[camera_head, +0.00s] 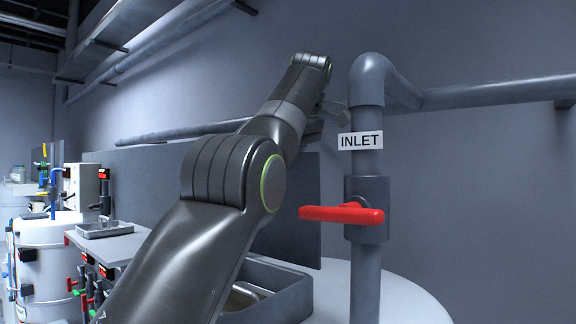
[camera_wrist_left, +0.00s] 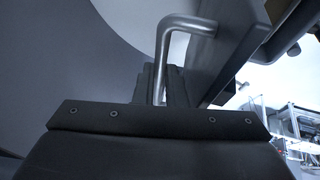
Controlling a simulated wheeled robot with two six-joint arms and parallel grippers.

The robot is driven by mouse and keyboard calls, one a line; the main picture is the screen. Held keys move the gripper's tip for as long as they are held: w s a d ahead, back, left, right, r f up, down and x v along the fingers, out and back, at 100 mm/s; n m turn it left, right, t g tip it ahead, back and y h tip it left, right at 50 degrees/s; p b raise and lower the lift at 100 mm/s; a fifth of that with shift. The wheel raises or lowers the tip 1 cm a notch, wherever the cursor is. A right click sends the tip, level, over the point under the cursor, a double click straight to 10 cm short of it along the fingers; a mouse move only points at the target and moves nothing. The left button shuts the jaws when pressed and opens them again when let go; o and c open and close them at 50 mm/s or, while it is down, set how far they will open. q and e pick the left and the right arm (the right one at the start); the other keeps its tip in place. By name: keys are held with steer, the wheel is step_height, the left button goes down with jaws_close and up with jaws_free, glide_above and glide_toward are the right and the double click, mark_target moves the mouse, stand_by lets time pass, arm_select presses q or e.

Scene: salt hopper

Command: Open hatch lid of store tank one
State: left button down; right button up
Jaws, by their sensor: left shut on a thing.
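My left arm reaches up across the head view, and its gripper (camera_head: 330,115) is mostly hidden behind my own wrist. In the left wrist view, the left gripper (camera_wrist_left: 165,90) is shut on a bent metal bar handle (camera_wrist_left: 180,22). The handle joins a dark grey panel (camera_wrist_left: 232,45), seemingly the hatch lid. In the head view, a dark panel (camera_head: 305,205) stands upright behind the arm; I cannot tell for sure that it is the same lid. A grey box-like hatch frame (camera_head: 296,297) sits on the white tank top (camera_head: 395,300), and its top looks open. My right gripper is not in view.
A vertical grey pipe (camera_head: 365,275) with an INLET label (camera_head: 360,140) and a red valve handle (camera_head: 342,214) stands right of the arm. A bench with a sink (camera_head: 105,229) and a white tank (camera_head: 45,250) are at the left. Pipes run along the wall.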

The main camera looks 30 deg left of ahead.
arm_select(q)
steer(key=shift+w+f, duration=0.3)
steer(key=shift+f, duration=0.3)
steer(key=shift+s, duration=0.1)
steer(key=c, duration=1.5)
jaws_free()
steer(key=shift+r, duration=0.1)
steer(key=shift+a+r, duration=0.1)
steer(key=shift+r, duration=0.05)
